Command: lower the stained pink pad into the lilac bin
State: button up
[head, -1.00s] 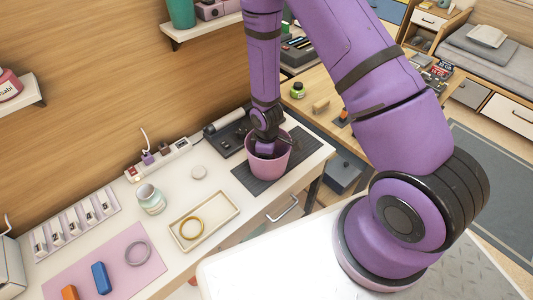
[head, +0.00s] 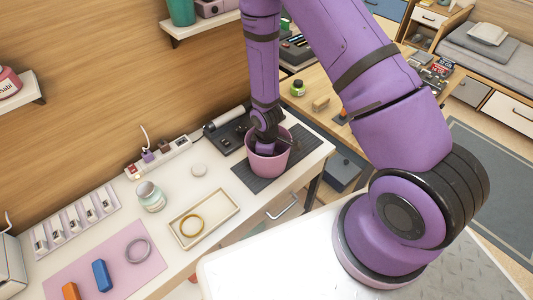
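The bin (head: 268,164), pinkish-lilac and round, stands upright on a dark ribbed mat (head: 296,153) at the right end of the white desk. My gripper (head: 266,147) points down into the bin's mouth. Its fingers are hidden by the bin wall and my wrist, so I cannot see whether they are open or shut. The stained pink pad is not visible in this view. I cannot tell whether it is between the fingers or inside the bin.
A power strip (head: 158,158) lies along the wall. A dark device (head: 229,134) sits close behind the bin.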

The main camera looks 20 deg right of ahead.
jog(key=shift+f, duration=0.45)
dwell(0.3)
jog(key=o, duration=1)
jog(key=shift+c, duration=0.2)
jog(key=shift+r, duration=0.15)
jog(key=s+d+r+m+t, duration=0.1)
jog(key=s+d+r+m, duration=0.15)
jog(key=r, duration=1.65)
jog(key=s+d+r+m+t, duration=0.1)
jog(key=d+r+m+t, duration=0.15)
jog(key=r, duration=1.55)
jog(key=s+d+r+m+t, duration=0.1)
jog(key=s+r+m, duration=0.5)
jog(key=s+r, duration=0.9)
jog(key=shift+s+d+r+t, duration=0.2)
jog(key=shift+s+d+t, duration=0.2)
jog(key=shift+s, duration=0.85)
